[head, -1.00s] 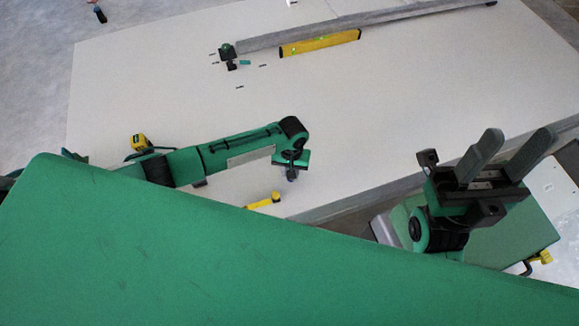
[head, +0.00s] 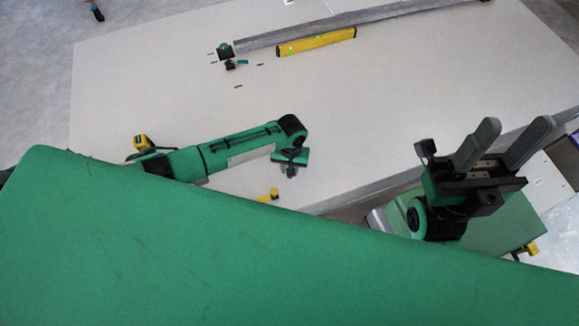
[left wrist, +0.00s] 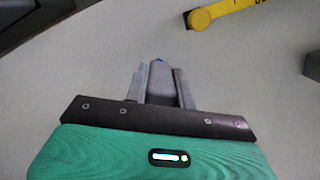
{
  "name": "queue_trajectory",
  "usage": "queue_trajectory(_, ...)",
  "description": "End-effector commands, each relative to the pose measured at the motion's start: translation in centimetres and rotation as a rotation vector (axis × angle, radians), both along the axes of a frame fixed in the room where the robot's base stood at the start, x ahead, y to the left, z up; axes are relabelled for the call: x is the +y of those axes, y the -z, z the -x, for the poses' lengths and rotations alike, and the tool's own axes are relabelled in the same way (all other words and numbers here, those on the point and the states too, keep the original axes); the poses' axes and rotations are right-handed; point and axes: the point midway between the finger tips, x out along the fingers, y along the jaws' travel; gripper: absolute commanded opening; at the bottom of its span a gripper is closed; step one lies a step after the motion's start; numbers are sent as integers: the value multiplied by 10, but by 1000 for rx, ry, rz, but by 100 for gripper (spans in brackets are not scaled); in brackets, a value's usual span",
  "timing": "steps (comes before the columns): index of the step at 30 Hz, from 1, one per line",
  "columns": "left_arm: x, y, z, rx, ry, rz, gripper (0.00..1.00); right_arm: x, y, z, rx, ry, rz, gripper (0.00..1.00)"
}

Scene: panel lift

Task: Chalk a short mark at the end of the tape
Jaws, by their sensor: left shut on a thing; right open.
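My left gripper (head: 290,170) points down over the near part of the large pale panel (head: 180,75). My right gripper (head: 510,138) is open and empty beyond the panel's right edge.
A yellow spirit level (head: 316,42) lies beside a long grey bar (head: 350,24) at the panel's far side. Small dark pieces (head: 230,63) lie near the bar's left end. A yellow and black item (head: 141,141) sits at the left. The panel's middle is clear.

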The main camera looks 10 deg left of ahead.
Motion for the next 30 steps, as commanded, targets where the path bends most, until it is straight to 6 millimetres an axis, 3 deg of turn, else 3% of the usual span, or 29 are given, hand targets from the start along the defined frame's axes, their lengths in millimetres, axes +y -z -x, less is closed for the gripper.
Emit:
queue_trajectory(18,0,-45,0,0,0,0,7,0,-54,0,0,0,0,46)
queue_trajectory(30,0,-46,0,0,0,1,7,0,-55,-1,3,0,1,46)
